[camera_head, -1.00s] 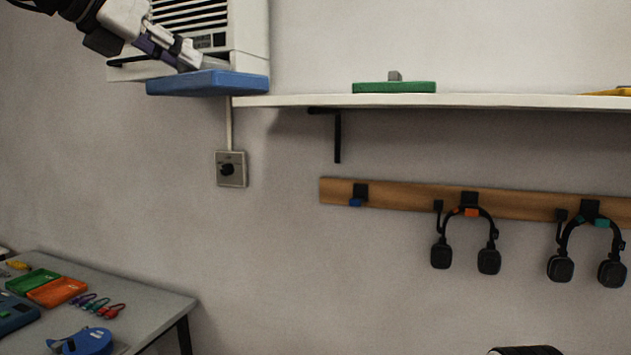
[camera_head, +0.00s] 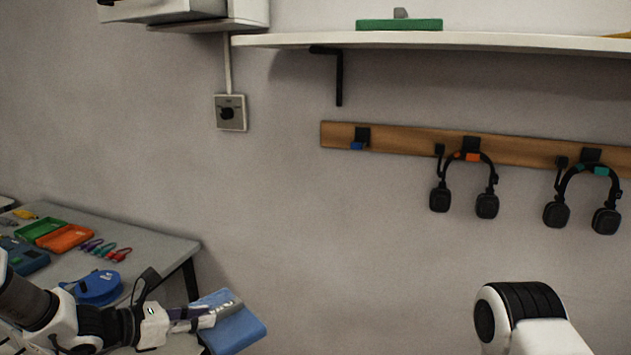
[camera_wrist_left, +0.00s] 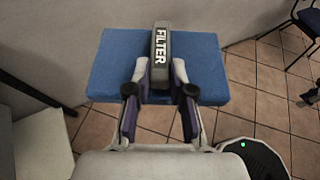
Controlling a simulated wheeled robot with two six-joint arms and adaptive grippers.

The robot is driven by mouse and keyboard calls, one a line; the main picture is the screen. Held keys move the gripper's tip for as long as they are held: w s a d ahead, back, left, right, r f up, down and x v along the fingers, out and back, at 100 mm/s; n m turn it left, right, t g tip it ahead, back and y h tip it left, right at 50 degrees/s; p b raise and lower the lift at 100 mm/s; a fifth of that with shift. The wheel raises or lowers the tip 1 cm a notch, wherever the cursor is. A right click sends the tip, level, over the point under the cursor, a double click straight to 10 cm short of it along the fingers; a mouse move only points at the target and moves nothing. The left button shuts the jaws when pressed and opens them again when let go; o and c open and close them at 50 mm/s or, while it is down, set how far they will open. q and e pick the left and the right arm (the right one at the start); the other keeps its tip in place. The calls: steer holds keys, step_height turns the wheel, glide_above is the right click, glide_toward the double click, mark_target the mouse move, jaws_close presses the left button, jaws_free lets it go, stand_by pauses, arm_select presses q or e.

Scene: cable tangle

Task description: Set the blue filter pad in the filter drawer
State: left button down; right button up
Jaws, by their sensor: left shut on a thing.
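My left gripper (camera_head: 212,314) is shut on the grey handle of the blue filter pad (camera_head: 240,332), low in the head view and right of the table corner. In the left wrist view the handle, marked FILTER, stands between the fingers of my left gripper (camera_wrist_left: 160,78), and the flat blue filter pad (camera_wrist_left: 115,62) spreads to both sides. The filter drawer (camera_head: 155,12) seems to be the white box jutting from the wall unit at the top left; its inside is hidden and the top is cut off. My right gripper is out of view.
A white shelf (camera_head: 480,41) holds a green pad (camera_head: 390,26) with a grey handle. Below it hang two headsets (camera_head: 465,185) on a wooden rail (camera_head: 400,143). A grey table (camera_head: 160,243) at left carries trays and a blue reel (camera_head: 97,288). A wall switch (camera_head: 230,113) sits below the unit.

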arm_select(q)
steer(key=s+d+f+m+g+h, duration=0.1)
steer(key=s+d+f, duration=0.2)
steer(key=s+f, duration=0.8)
steer(key=s, duration=0.3)
steer(key=shift+f, duration=0.3)
